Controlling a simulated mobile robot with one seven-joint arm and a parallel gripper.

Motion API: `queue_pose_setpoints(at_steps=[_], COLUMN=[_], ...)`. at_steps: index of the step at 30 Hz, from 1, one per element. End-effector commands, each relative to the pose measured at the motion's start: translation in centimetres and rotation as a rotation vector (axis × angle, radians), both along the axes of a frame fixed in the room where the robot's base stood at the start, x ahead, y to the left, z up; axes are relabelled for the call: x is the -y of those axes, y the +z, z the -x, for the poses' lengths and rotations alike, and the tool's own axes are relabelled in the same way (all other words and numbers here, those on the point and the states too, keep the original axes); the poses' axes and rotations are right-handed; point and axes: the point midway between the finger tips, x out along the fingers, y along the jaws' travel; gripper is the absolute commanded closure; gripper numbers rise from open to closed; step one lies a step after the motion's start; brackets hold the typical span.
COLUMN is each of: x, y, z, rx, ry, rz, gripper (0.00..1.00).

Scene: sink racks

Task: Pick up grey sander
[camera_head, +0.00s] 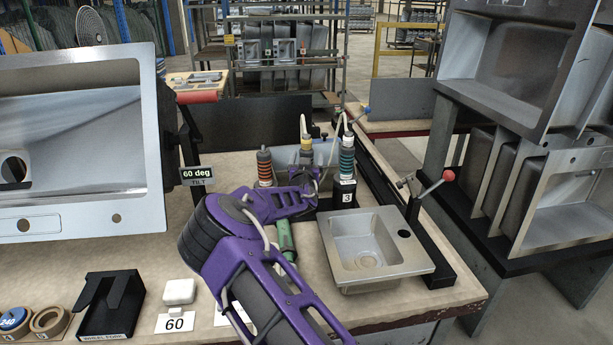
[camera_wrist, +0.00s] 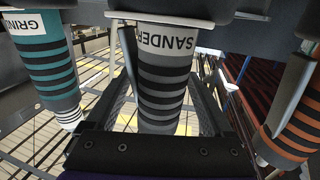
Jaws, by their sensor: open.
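The grey sander (camera_wrist: 162,75) has a grey body with dark bands and a white SANDER label, which appears upside down in the wrist view. It hangs in a dark holder. My gripper (camera_wrist: 165,92) is open, with one finger on each side of the sander's body. I cannot tell whether either finger touches it. In the head view my gripper (camera_head: 312,178) is at the tool rack, between the orange-banded and teal-banded tools. My wrist and arm hide much of the sander there.
A teal-banded grinder (camera_wrist: 45,65) hangs close on the left in the wrist view. An orange-banded tool (camera_wrist: 292,118) is close on the right. A small sink (camera_head: 375,247) sits right of my arm. A large tilted sink (camera_head: 150,150) fills the left.

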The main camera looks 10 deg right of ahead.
Motion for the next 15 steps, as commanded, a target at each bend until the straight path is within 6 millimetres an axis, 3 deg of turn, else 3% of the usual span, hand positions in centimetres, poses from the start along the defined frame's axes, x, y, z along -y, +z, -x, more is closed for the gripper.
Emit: queue_pose_setpoints(at_steps=[10,15], x=[0.16,0.15], y=[0.04,0.04], z=[-0.7,-0.69], rx=[0.0,0.0], ry=[0.0,0.0], rz=[-0.001,-0.001], gripper=[0.14,0.43])
